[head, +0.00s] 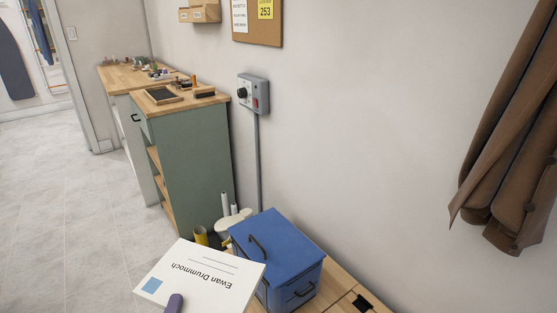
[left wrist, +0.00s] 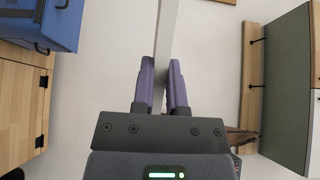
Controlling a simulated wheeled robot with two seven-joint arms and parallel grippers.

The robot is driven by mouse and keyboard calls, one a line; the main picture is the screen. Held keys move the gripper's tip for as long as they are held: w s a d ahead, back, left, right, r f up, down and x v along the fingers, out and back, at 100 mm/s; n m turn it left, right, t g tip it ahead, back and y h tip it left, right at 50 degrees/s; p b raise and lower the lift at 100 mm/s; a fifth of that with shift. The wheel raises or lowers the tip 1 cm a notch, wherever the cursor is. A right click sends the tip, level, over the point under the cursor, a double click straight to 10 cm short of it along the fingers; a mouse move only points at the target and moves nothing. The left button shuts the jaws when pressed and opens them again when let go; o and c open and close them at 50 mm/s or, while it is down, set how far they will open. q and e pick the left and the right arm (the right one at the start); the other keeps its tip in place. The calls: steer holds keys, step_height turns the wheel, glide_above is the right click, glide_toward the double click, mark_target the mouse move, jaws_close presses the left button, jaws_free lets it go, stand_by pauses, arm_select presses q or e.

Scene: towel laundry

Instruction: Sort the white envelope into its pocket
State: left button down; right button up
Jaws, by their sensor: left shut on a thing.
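The white envelope (head: 212,288) shows at the bottom of the head view, with "Ewan Drummoch" printed upside down and a blue square at its lower left corner. My left gripper (head: 174,303) is shut on its lower edge; only a purple fingertip shows in the head view. In the left wrist view, the purple fingers of my left gripper (left wrist: 165,75) clamp the envelope (left wrist: 168,35), seen edge-on as a pale strip. The envelope is held up in the air. I cannot make out its pocket in either view. My right gripper is not in view.
A blue lidded box (head: 285,242) stands on a wooden top (head: 342,288) just right of the envelope; it also shows in the left wrist view (left wrist: 45,22). A green cabinet (head: 193,150) stands by the wall. Brown coats (head: 508,150) hang at right. Floor at left is clear.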

arm_select(q)
steer(key=shift+f, duration=0.15)
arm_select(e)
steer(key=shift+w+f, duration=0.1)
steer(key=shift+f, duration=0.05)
arm_select(q)
steer(key=w+d+f+m+g+h+b, duration=0.1)
steer(key=w+d+f+m+h+b, duration=0.1)
steer(key=f+b, duration=0.5)
steer(key=w+d+f+m+g+h+b, duration=0.1)
steer(key=d+f+h+b, duration=0.4)
steer(key=f, duration=1.3)
steer(key=w+d+f+m+g+h+b, duration=0.1)
steer(key=w+d+f+m+h+b, duration=0.1)
steer(key=f+b, duration=0.8)
steer(key=d+f+m+h, duration=0.1)
steer(key=d+f+m, duration=0.1)
steer(key=d+f, duration=0.1)
steer(key=shift+w+d, duration=0.3)
steer(key=shift+d, duration=0.1)
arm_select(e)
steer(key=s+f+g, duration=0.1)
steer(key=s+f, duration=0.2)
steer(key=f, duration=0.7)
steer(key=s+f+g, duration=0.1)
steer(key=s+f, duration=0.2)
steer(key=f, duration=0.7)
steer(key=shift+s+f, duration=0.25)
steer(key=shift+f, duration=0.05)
